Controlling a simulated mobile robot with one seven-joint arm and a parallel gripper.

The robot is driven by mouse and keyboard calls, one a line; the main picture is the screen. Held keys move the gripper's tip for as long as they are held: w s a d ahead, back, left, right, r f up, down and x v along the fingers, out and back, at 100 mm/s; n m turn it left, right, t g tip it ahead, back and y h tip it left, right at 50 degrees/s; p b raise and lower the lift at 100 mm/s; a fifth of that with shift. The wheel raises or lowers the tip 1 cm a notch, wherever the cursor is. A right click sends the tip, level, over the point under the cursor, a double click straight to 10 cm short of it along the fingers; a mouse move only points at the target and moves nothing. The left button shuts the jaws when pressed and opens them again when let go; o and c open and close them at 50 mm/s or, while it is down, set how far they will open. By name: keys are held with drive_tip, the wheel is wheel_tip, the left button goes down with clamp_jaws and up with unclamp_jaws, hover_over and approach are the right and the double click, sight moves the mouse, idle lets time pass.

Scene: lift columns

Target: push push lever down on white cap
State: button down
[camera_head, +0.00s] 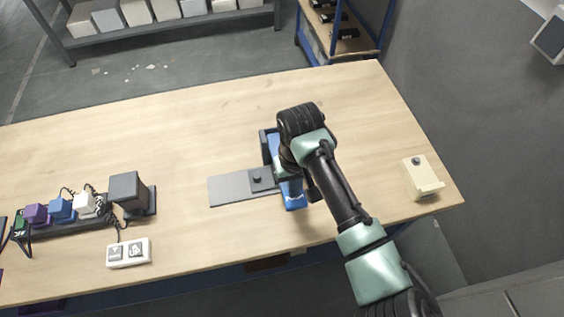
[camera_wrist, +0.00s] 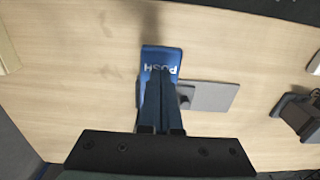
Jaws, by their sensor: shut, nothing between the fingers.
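The blue push lever (camera_wrist: 160,58) shows in the wrist view with the word PUSH upside down on it. In the head view its near end (camera_head: 294,200) sticks out below my wrist, beside a grey plate (camera_head: 228,189). My gripper (camera_wrist: 161,80) is shut and empty, its dark fingers side by side over the lever's lower part. Whether the fingertips touch the lever I cannot tell. In the head view my arm hides the gripper and much of the lever. I cannot make out a white cap at the lever.
A cream box (camera_head: 421,182) with a dark knob stands at the table's right end. On the left are a dark grey block (camera_head: 128,190), a white switch box (camera_head: 129,253) and a row of small coloured connectors (camera_head: 62,208). The back of the wooden table (camera_head: 180,115) is clear.

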drive_tip(key=shift+r+p, duration=3.1)
drive_tip(key=shift+r, duration=0.35)
drive_tip(key=w+a+r+n+t+y+b, duration=0.1)
drive_tip(key=w+a+r+t+y+b, duration=0.1)
drive_tip(key=w+a+r+t, duration=0.5)
drive_tip(key=w+a+r+t+y+b, duration=0.1)
drive_tip(key=w+a+r+t+y, duration=0.2)
drive_tip(key=r, duration=1)
drive_tip(key=w+a+r+t+y+b, duration=0.1)
drive_tip(key=a+r+t+b, duration=0.3)
drive_tip(key=r, duration=1)
drive_tip(key=s+d+r+m+t+h, duration=0.2)
drive_tip(key=s+d+r+t, duration=0.4)
drive_tip(key=s+r, duration=0.3)
drive_tip(key=s+d+r+m+t+h, duration=0.2)
drive_tip(key=s+d+r+t+h, duration=0.2)
drive_tip(key=r, duration=0.9)
drive_tip(key=s+d+t, duration=0.3)
drive_tip(key=s+d, duration=0.1)
drive_tip(key=s, duration=0.1)
drive_tip(key=shift+s+r+m, duration=0.2)
drive_tip(key=shift+r+m, duration=0.05)
drive_tip(key=shift+m, duration=0.05)
